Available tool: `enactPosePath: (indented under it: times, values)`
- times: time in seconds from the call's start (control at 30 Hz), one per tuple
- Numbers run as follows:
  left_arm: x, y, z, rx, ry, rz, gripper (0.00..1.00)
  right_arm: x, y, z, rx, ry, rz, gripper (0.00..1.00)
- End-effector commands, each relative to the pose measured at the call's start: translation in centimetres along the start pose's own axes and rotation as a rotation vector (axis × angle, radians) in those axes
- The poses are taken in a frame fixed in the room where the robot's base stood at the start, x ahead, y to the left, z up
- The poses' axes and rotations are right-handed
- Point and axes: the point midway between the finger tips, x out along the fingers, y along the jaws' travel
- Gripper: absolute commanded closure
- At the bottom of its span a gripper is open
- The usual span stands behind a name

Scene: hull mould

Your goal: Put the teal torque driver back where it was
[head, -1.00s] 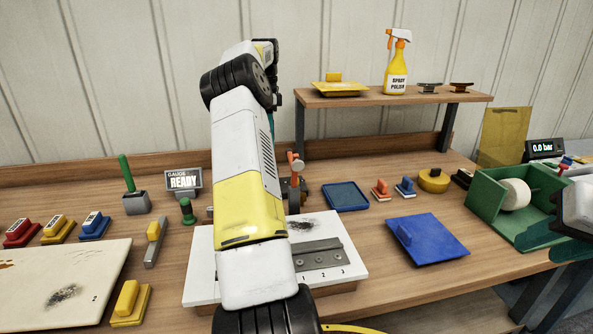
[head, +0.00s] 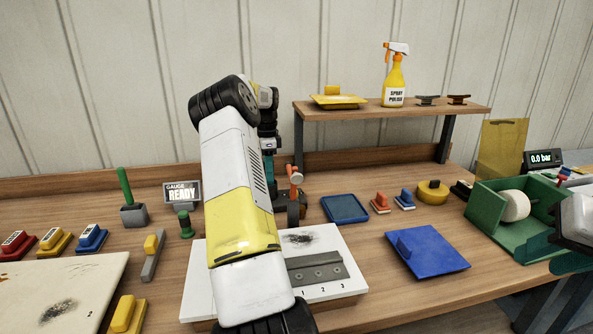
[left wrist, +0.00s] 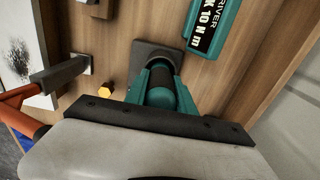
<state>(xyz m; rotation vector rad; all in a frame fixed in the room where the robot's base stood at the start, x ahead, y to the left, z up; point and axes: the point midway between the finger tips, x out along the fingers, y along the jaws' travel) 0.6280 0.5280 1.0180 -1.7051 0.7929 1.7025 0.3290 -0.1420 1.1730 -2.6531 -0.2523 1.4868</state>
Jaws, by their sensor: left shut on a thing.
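My left gripper (left wrist: 158,85) has teal fingers shut on a dark, round grip, which I take to be the teal torque driver (left wrist: 162,97). Most of the driver is hidden by the gripper. A dark square base (left wrist: 150,58) on the wood lies just beyond the fingertips; I cannot tell whether the driver touches it. A teal block (left wrist: 212,28) lettered "DRIVER" and "10 N m" lies beside that base. In the head view my arm largely hides the left gripper (head: 268,165), at the back of the bench. My right gripper (head: 555,253) is at the right edge, its fingers apart and empty.
An orange-topped tool (head: 295,180) stands close right of my left gripper. A white plate (head: 340,270) lies under my arm. The shelf (head: 440,110) with a spray bottle (head: 394,80) is behind right. A blue tray (head: 345,208) and green box (head: 490,215) stand right.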

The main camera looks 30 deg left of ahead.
Motion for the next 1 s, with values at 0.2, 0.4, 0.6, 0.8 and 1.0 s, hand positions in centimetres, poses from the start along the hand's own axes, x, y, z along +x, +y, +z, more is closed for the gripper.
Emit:
enactPosePath:
  times: [0.2,0.4,0.6,0.8,1.0]
  values:
    - [0.3,0.0,0.0,0.000,0.000,0.000,0.50,0.0,0.0,0.0,0.000,0.000,0.000,0.64]
    - [0.3,0.0,0.0,0.000,0.000,0.000,0.48,0.0,0.0,0.0,0.000,0.000,0.000,0.64]
    - [-0.2,0.0,0.0,0.000,0.000,-0.001,0.48,0.0,0.0,0.0,0.000,0.000,0.000,0.64]
    - [-3.4,-0.1,0.0,-0.001,0.000,-0.005,0.48,0.0,0.0,0.0,0.000,0.000,0.000,0.64]
    - [-7.8,-0.1,0.0,0.000,0.000,-0.005,0.48,0.0,0.0,0.0,0.000,0.000,0.000,0.64]
